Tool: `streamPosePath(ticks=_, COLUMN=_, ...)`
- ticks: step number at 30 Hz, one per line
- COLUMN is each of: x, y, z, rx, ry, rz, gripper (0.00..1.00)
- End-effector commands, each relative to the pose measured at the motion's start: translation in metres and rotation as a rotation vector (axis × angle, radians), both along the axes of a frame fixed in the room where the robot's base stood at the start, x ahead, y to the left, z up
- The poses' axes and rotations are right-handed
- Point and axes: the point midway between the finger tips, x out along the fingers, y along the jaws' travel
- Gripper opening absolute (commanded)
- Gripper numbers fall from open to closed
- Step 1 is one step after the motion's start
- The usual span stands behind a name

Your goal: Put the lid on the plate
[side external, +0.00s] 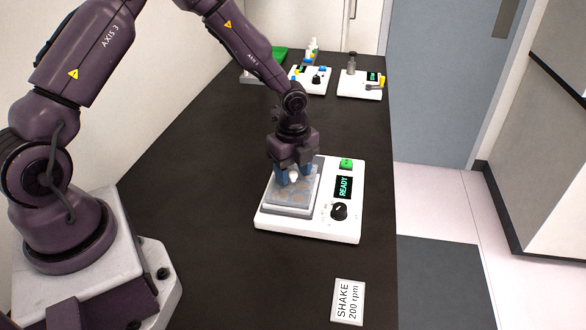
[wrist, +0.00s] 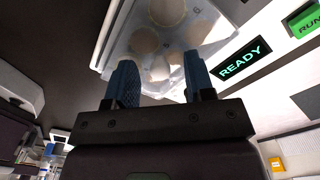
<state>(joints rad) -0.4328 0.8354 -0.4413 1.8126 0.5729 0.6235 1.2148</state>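The plate (side external: 291,204) is a pale grey block with tan round wells. It sits on the left part of a white shaker (side external: 308,230); its wells also show in the wrist view (wrist: 145,40). A clear sheet that looks like the lid (wrist: 112,62) covers the wells; I cannot tell whether it rests fully on the plate. A small white knob (side external: 294,174) stands between my blue fingertips. My gripper (side external: 294,176) points down over the plate. Its fingers are spread, and there seems to be a gap on each side of the knob in the wrist view.
The shaker has a READY display (side external: 344,187), a black dial (side external: 339,211) and a green button (side external: 346,163). A "SHAKE 200 rpm" card (side external: 348,301) lies at the front right. White devices (side external: 359,84) and a green-topped box (side external: 263,66) stand at the back. The dark table between is clear.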

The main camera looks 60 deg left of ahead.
Motion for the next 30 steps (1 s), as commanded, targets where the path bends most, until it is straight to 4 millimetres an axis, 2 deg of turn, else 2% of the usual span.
streamPosePath(ticks=7, x=0.000, y=0.000, z=0.001, rx=0.000, ry=0.000, rz=0.000, gripper=0.49)
streamPosePath(ticks=11, x=0.000, y=0.000, z=0.011, rx=0.001, ry=-0.001, rz=0.001, gripper=0.49)
streamPosePath(ticks=24, x=0.000, y=0.001, z=0.101, rx=0.002, ry=-0.004, rz=0.001, gripper=0.49)
streamPosePath(ticks=30, x=0.000, y=0.000, z=0.125, rx=0.000, ry=-0.002, rz=0.001, gripper=0.49)
